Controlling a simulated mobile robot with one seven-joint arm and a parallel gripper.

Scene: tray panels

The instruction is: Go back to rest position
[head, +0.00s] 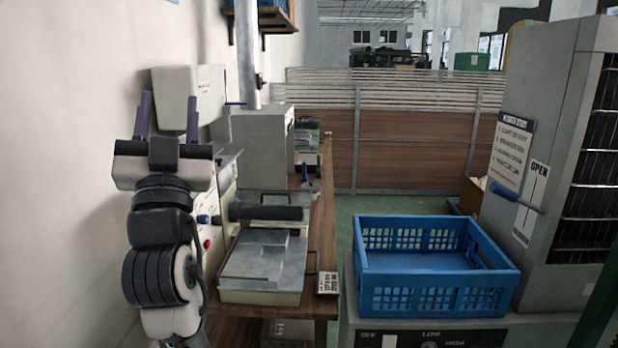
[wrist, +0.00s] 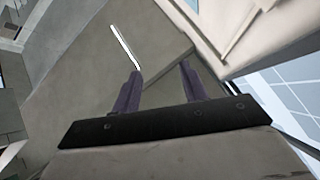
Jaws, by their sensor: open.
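My gripper (head: 167,115) is raised at the left of the head view, close to the pale wall, with its two purple fingers pointing up and spread apart. Nothing is between them. In the wrist view the fingers of my gripper (wrist: 160,88) are also apart and empty, in front of a grey surface with a bright white strip (wrist: 126,48).
A wooden bench (head: 322,225) carries a machine with a metal plate (head: 265,262) just right of my arm. An empty blue crate (head: 435,292) stands on a grey unit at right. A tall grey cabinet (head: 545,100) is far right. The wall is close on the left.

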